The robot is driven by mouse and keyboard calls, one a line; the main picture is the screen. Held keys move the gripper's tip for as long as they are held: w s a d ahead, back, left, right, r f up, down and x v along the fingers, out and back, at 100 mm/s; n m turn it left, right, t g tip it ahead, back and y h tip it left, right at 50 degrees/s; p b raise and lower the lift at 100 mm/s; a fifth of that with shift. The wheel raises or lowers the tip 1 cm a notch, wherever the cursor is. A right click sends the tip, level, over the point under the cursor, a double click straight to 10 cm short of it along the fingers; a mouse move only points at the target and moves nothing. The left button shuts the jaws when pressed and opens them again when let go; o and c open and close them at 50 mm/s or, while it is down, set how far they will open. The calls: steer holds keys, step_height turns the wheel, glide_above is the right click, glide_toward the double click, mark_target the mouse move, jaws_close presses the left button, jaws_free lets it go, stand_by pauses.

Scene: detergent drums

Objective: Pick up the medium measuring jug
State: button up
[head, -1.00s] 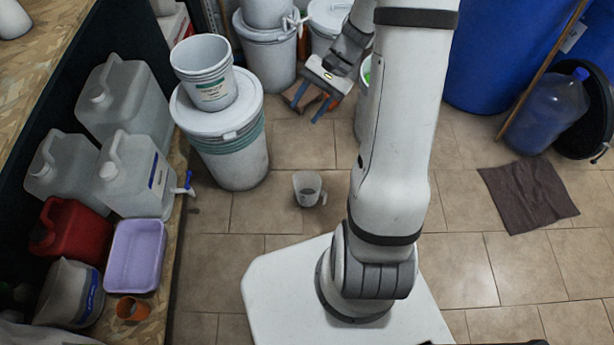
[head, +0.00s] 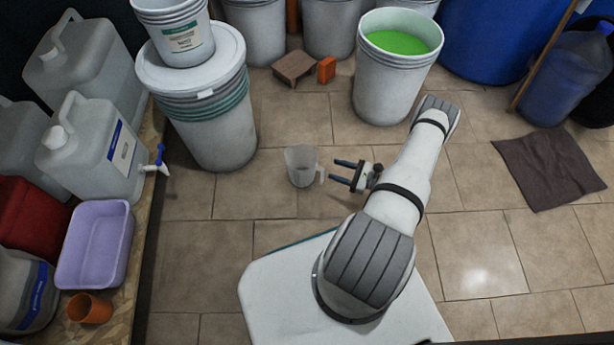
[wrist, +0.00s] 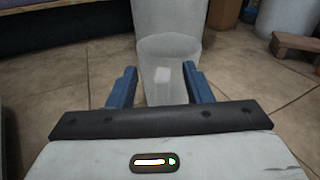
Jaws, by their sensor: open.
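A translucent measuring jug (head: 301,166) stands upright on the tiled floor, its handle on the right side facing my gripper. My gripper (head: 342,172) is low over the floor just right of the jug, its blue fingers open and pointing at it. In the wrist view the jug (wrist: 182,50) is straight ahead, with its pale handle lined up between the open fingertips (wrist: 163,80). The fingers hold nothing. I cannot tell whether the fingertips have reached the handle's sides. No other measuring jug is clear to see.
A lidded white drum (head: 215,130) with buckets on top stands behind left of the jug. An open drum of green liquid (head: 396,75) stands behind right. A small brown stool (head: 295,68) and a dark cloth (head: 548,168) are on the floor. A shelf with canisters lines the left.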

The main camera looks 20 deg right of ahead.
mark_target(323, 175)
steer(key=f, duration=0.2)
steer(key=s+f+m+t+h+b, duration=0.1)
steer(key=f, duration=0.1)
steer(key=s+f+m+t, duration=0.1)
steer(key=f, duration=0.2)
steer(key=shift+w+a+f+m+h+b, duration=0.1)
steer(key=shift+a+f+m+h+b, duration=0.1)
steer(key=shift+m+h+b, duration=0.15)
steer(key=x, duration=0.2)
steer(key=b+x, duration=0.1)
steer(key=x, duration=0.1)
steer(key=b+x, duration=0.1)
steer(key=x, duration=0.1)
steer(key=shift+w+d+r, duration=0.2)
steer(key=shift+w+r, duration=0.05)
steer(key=shift+r, duration=0.05)
steer(key=shift+w+a+r+b, duration=0.15)
steer(key=shift+w+a+b, duration=0.15)
steer(key=shift+w, duration=0.1)
steer(key=shift+c, duration=0.5)
jaws_close()
